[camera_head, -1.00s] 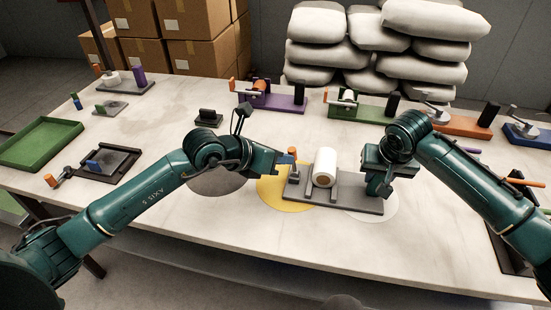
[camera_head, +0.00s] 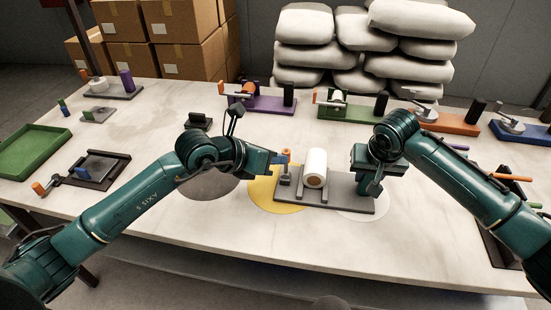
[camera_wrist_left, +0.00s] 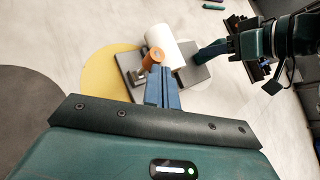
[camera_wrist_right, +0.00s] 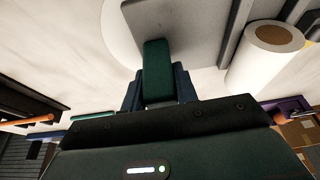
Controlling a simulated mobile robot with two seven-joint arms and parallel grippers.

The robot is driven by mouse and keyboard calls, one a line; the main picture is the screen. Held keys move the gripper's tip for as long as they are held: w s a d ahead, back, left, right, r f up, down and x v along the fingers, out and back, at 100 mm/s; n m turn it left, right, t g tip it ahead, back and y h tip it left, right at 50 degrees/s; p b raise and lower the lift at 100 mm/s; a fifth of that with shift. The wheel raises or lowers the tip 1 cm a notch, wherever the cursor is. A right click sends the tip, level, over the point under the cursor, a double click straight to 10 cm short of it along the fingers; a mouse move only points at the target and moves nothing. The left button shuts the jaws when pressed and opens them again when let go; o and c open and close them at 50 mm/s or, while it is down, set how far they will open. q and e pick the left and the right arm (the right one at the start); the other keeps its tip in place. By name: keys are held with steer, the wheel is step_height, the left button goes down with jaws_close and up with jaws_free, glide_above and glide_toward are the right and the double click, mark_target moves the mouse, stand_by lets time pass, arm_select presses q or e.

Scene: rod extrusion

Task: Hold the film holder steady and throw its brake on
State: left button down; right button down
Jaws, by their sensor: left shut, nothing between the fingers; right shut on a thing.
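The film holder is a grey base plate (camera_head: 345,204) carrying a white film roll (camera_head: 315,164), with an orange-topped lever (camera_head: 286,154) at its left end. My left gripper (camera_head: 278,159) is shut and empty, its blue fingertips close beside the lever. In the left wrist view the fingertips (camera_wrist_left: 161,80) point at the orange knob (camera_wrist_left: 153,57); whether they touch it I cannot tell. My right gripper (camera_head: 371,186) is at the plate's right end. In the right wrist view its fingers are shut on a dark green post (camera_wrist_right: 157,72) rising at the plate (camera_wrist_right: 190,25).
Yellow (camera_head: 266,196) and grey (camera_head: 208,182) discs lie flat on the table. Purple (camera_head: 265,105), green (camera_head: 350,113), orange (camera_head: 445,123) and blue (camera_head: 520,131) stands line the back. A green tray (camera_head: 30,155) and a black frame (camera_head: 95,170) are at left. The table front is clear.

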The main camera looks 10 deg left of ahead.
arm_select(q)
steer(key=shift+r, duration=0.75)
steer(key=s+a+r, duration=0.4)
steer(key=s+r, duration=0.2)
steer(key=shift+r, duration=0.4)
steer(key=shift+d, duration=0.1)
arm_select(e)
steer(key=c, duration=1)
jaws_free()
steer(key=shift+o, duration=0.5)
steer(key=o, duration=0.4)
arm_select(q)
step_height(320, 180, up, 9)
steer(key=p, duration=0.9)
arm_select(e)
steer(key=shift+r, duration=3.5)
